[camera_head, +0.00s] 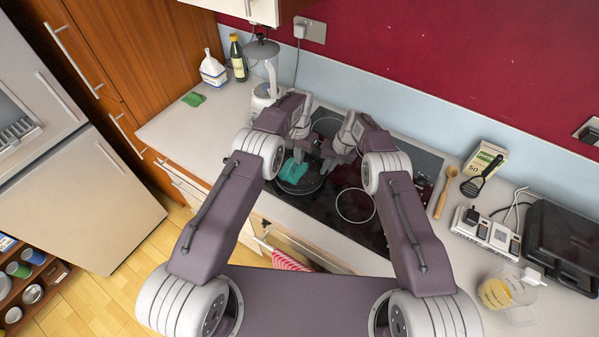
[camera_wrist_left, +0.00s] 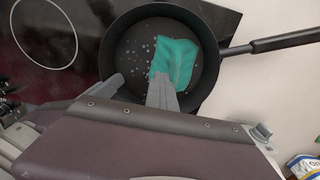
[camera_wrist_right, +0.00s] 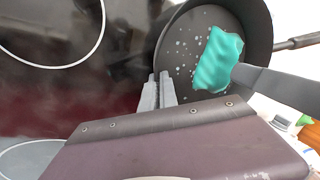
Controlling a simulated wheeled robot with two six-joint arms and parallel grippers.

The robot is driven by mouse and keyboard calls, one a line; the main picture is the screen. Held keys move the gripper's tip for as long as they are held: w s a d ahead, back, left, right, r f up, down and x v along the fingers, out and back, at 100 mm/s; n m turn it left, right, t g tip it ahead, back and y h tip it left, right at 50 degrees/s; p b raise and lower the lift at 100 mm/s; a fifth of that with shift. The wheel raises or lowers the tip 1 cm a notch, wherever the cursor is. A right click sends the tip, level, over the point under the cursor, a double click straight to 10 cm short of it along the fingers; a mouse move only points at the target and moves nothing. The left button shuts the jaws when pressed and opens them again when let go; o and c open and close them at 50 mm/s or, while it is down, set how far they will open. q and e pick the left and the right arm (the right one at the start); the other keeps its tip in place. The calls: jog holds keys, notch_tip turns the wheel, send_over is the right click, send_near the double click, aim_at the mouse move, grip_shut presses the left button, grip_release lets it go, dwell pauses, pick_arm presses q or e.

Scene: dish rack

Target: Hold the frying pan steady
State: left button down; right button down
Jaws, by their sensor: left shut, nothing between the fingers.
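The dark frying pan (camera_head: 312,184) sits on the black cooktop near its left edge, with whitish spots on its inner bottom. In the left wrist view the pan (camera_wrist_left: 128,62) shows its handle (camera_wrist_left: 285,42) pointing right. A crumpled teal cloth (camera_wrist_left: 176,58) lies in the pan and also shows in the right wrist view (camera_wrist_right: 217,60). My left gripper (camera_wrist_left: 162,82) is shut and empty, its tips at the cloth's edge. My right gripper (camera_wrist_right: 158,77) has its fingers close together on either side of the pan's rim, shut on it.
The cooktop (camera_head: 420,165) is bare right of the pan. Farther right lie a wooden spoon (camera_head: 442,195), a black slotted turner (camera_head: 482,175) and a black case (camera_head: 562,240). A striped towel (camera_head: 288,261) hangs in front.

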pick_arm(q)
jog(key=shift+s+d, duration=0.45)
jog(key=shift+d, duration=0.45)
jog(key=shift+s+d, duration=0.5)
jog(key=shift+d, duration=0.4)
jog(key=shift+s+d, duration=0.45)
jog(key=shift+d, duration=0.45)
jog(key=shift+w+a, duration=0.6)
jog(key=shift+a, duration=0.55)
jog(key=shift+w+a, duration=0.65)
jog(key=shift+a, duration=0.55)
jog(key=shift+w+a, duration=0.6)
jog(key=shift+a, duration=0.55)
jog(key=shift+s+d, duration=0.6)
jog(key=shift+d, duration=0.55)
jog(key=shift+s+d, duration=0.65)
jog(key=shift+d, duration=0.55)
jog(key=shift+s+d, duration=0.6)
jog(key=shift+d, duration=0.55)
jog(key=shift+w+a, duration=0.6)
jog(key=shift+a, duration=0.55)
jog(key=shift+w+a, duration=0.65)
jog(key=shift+a, duration=0.55)
jog(key=shift+w+a, duration=0.6)
jog(key=shift+a, duration=0.55)
jog(key=shift+s+d, duration=0.5)
jog(key=shift+d, duration=0.4)
jog(key=shift+s+d, duration=0.45)
jog(key=shift+d, duration=0.45)
